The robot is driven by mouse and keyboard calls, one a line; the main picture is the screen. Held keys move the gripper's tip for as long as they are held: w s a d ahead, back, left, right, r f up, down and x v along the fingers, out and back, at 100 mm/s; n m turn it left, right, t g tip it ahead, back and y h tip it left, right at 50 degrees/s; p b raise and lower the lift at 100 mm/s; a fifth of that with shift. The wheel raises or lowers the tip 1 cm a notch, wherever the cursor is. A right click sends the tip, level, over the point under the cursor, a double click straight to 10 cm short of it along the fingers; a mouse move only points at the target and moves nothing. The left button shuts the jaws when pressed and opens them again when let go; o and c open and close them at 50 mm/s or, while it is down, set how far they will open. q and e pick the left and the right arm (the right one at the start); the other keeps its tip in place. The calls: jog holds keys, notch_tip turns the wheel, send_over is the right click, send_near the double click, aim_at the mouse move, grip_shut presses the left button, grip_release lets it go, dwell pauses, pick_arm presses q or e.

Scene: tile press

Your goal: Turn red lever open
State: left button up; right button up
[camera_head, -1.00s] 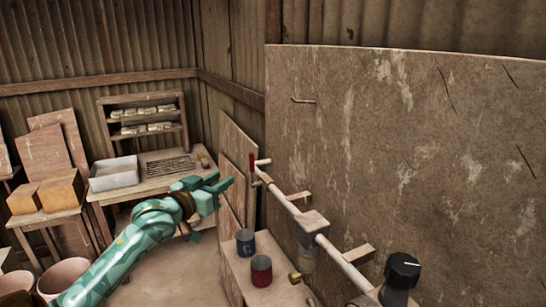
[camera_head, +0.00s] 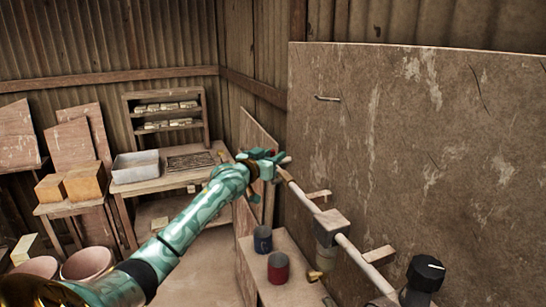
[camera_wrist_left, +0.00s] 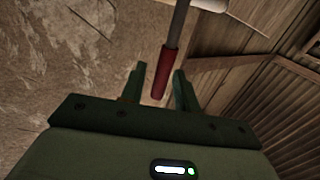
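The red lever (camera_wrist_left: 163,73) shows in the left wrist view as a red grip on a grey rod. In the head view it is hidden behind my left gripper (camera_head: 275,157). The left gripper is at the far end of the pale pipe (camera_head: 301,198). In the left wrist view the two dark green fingers (camera_wrist_left: 159,82) are open. The end of the red grip lies between them, with a visible gap on each side. My right gripper is not in view.
A large stained panel (camera_head: 420,150) stands behind the pipe. A blue cup (camera_head: 263,240) and a red cup (camera_head: 278,269) stand on a bench below it. A black knob (camera_head: 427,272) is at the near end. A table with a grey bin (camera_head: 135,166) is at the left.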

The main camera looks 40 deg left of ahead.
pick_arm(q)
grip_shut()
